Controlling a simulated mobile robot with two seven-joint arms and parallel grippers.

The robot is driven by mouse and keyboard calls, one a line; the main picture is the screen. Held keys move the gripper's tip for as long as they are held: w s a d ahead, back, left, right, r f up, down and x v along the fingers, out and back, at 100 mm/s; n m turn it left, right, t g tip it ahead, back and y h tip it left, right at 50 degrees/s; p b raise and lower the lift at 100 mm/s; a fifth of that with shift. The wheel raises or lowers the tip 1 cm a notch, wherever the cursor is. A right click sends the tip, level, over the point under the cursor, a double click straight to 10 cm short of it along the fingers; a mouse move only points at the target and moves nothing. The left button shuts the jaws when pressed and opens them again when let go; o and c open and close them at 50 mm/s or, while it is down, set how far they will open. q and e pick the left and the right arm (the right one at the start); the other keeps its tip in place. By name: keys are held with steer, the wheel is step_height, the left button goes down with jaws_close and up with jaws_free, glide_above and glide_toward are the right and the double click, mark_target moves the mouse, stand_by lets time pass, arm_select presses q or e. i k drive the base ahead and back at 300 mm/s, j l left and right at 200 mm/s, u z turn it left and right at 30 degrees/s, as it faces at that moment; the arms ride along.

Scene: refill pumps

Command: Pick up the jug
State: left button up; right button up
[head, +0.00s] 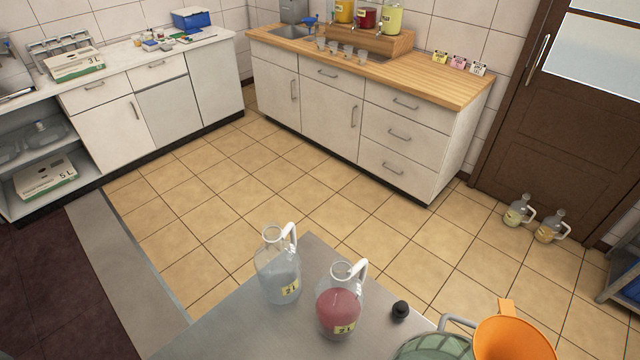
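Two jugs with white handles and yellow "2L" labels stand upright on the grey metal table in front of me. One clear jug (278,268) holds a pale liquid. The other jug (340,300), to its right and nearer, holds red liquid. Two more jugs with handles, one with yellowish liquid (518,211) and one with amber liquid (549,227), stand on the floor by the door. The frame does not show which jug is meant. Neither of my grippers is in view.
A black stopper (400,310), an orange funnel (512,338) and a greenish vessel (436,347) are on the near table's right side. A wooden-topped counter (440,78) holds dispensers and cups. A white counter (110,68) stands left. The tiled floor (220,180) between is clear.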

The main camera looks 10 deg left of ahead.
mark_target(339, 294)
steer(key=i+l+u, duration=0.2)
steer(key=i+u, duration=0.15)
steer(key=u, duration=0.2)
steer(key=i+l+u, duration=0.3)
steer(key=u, duration=0.2)
steer(key=i+l+u, duration=0.2)
steer(key=l+u, duration=0.35)
steer(key=i+l+u, duration=0.15)
steer(key=l+u, duration=0.75)
steer(key=u, duration=0.15)
steer(key=l+u, duration=0.5)
steer(key=k+l+u, duration=0.2)
steer(key=l+u, duration=0.35)
steer(key=k+l+u, duration=0.25)
steer(key=l+u, duration=0.25)
steer(key=j, duration=0.1)
